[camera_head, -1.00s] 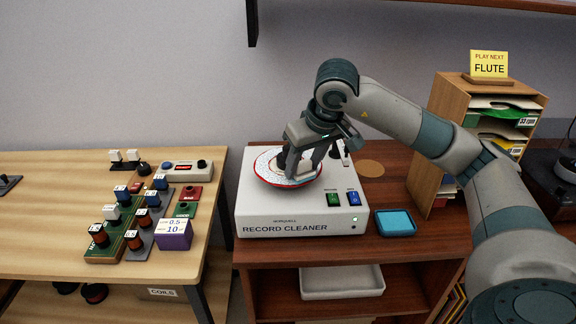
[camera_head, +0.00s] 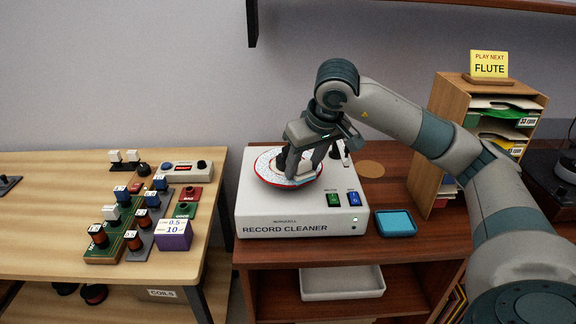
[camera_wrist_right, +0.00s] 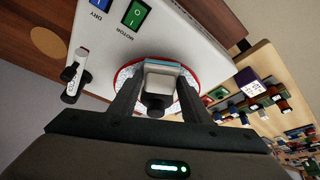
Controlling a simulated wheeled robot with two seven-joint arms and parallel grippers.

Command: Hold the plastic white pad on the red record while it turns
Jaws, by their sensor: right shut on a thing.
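The red record (camera_head: 264,167) lies on top of the white record cleaner (camera_head: 253,207). Its rim is red, and its upper face is covered with pale speckles. My right gripper (camera_head: 299,171) is over the record's right part, pointing down, shut on the white pad (camera_head: 305,172). The pad is low at the record's face and appears to touch it. In the right wrist view the pad (camera_wrist_right: 163,69) sits between the fingers, with a light blue edge, over the record (camera_wrist_right: 124,76). The fingers hide part of the record. My left gripper is not in view.
The cleaner has a green switch (camera_head: 334,199) and a blue switch (camera_head: 353,198), with a small green light at its front. A blue tray (camera_head: 395,222) lies to its right. A wooden rack (camera_head: 436,160) stands further right. A table with electrical parts (camera_head: 60,190) is at left.

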